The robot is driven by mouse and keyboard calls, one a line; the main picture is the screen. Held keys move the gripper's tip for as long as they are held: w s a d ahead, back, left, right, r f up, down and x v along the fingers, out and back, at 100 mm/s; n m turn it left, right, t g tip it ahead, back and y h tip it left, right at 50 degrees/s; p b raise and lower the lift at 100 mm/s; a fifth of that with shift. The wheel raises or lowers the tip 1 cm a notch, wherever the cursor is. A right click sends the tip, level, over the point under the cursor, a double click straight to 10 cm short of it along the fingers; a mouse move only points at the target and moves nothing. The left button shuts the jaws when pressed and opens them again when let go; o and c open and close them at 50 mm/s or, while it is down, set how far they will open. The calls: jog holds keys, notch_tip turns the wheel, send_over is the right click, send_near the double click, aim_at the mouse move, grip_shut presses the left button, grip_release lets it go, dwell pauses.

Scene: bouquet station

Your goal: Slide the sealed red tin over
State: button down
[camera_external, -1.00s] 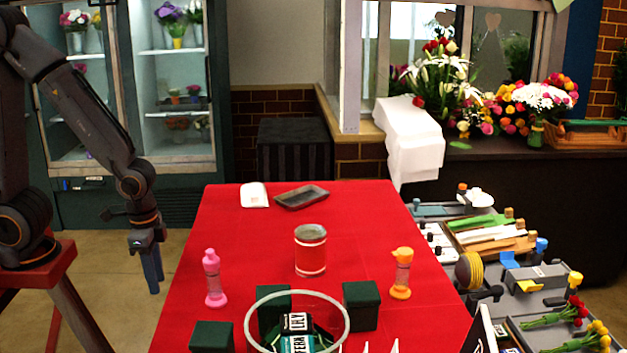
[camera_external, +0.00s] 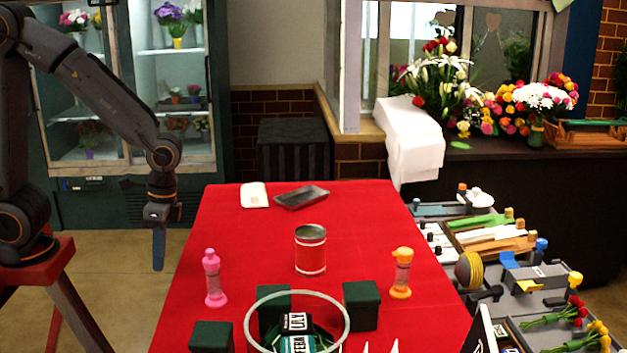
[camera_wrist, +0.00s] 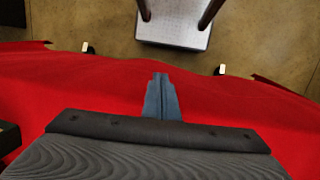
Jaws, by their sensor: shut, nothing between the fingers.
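The red tin (camera_external: 310,250) stands upright near the middle of the red table. It has a pale band near its bottom and a grey rim, and its top looks dark. My gripper (camera_external: 159,268) points down to the left of the table's left edge, well apart from the tin. Its fingers are together with nothing between them; they also show together in the wrist view (camera_wrist: 160,78). The tin does not show in the wrist view.
A pink bottle (camera_external: 213,278) stands left of the tin and an orange-topped bottle (camera_external: 401,273) right of it. Dark green boxes (camera_external: 361,306) and a clear round container (camera_external: 248,327) stand in front. A grey tray (camera_external: 301,197) and a white item (camera_external: 254,195) lie behind.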

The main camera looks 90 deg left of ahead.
jog(key=shift+m+g+h, duration=0.5)
jog(key=shift+m, duration=0.1)
jog(key=w+r, duration=0.2)
jog(key=r, duration=0.1)
jog(key=w+r, duration=0.1)
jog(key=r, duration=0.1)
jog(key=shift+w+d+r+p, duration=0.1)
jog(key=shift+w+d+p, duration=0.15)
jog(key=shift+p, duration=0.1)
jog(key=w+d+r+m+p, duration=0.1)
jog(key=w+d+r+m, duration=0.15)
jog(key=w+m, duration=0.65)
jog(key=m+t+y+p, duration=0.2)
jog(key=m+t, duration=0.1)
jog(key=m, duration=0.5)
send_near(310, 276)
jog(key=d+r, duration=0.4)
jog(key=d, duration=0.2)
notch_tip(310, 276, down, 10)
jog(key=p, duration=0.2)
jog(key=shift+a+f+p, duration=0.1)
jog(key=shift+a+p, duration=0.05)
jog(key=shift+p, duration=0.25)
jog(key=a, duration=0.1)
jog(key=a+p, duration=0.1)
jog(key=shift+a+r, duration=0.2)
jog(key=shift+a, duration=0.15)
jog(key=shift+a+f+p, duration=0.15)
jog(key=shift+a+p, duration=0.2)
jog(key=shift+a, duration=0.3)
